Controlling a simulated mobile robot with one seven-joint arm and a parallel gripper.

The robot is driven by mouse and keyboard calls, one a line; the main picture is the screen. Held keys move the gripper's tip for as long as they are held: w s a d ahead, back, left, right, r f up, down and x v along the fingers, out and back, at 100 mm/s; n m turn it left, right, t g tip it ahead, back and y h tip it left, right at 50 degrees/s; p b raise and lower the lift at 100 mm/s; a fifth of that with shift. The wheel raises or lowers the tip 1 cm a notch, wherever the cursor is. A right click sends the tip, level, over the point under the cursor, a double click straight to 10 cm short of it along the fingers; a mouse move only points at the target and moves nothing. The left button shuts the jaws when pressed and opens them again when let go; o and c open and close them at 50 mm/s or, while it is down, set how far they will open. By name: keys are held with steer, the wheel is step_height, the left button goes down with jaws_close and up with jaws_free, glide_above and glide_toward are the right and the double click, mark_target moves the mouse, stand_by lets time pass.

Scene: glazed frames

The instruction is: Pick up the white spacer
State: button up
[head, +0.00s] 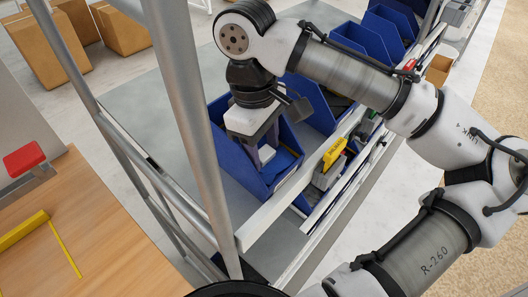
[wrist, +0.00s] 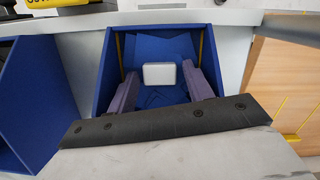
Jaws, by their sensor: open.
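The white spacer (wrist: 159,74) is a small pale block with rounded corners inside a blue bin (wrist: 109,80). In the wrist view it lies between my gripper's two grey-purple fingers (wrist: 160,80), with gaps on both sides. My gripper is open and holds nothing. In the head view my gripper (head: 260,152) points down into the front blue bin (head: 283,178). I cannot make out the spacer there; the gripper and bin walls hide it. How far the fingertips are above the spacer is unclear.
More blue bins (head: 363,38) stand in a row behind on the metal rack. A grey and yellow item (head: 332,160) sits beside the bin. A rack post (head: 192,125) rises left of my gripper. A wooden table (head: 75,225) is at left.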

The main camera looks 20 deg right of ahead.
steer(key=shift+c, duration=0.4)
steer(key=c, duration=0.7)
steer(key=shift+c, duration=0.2)
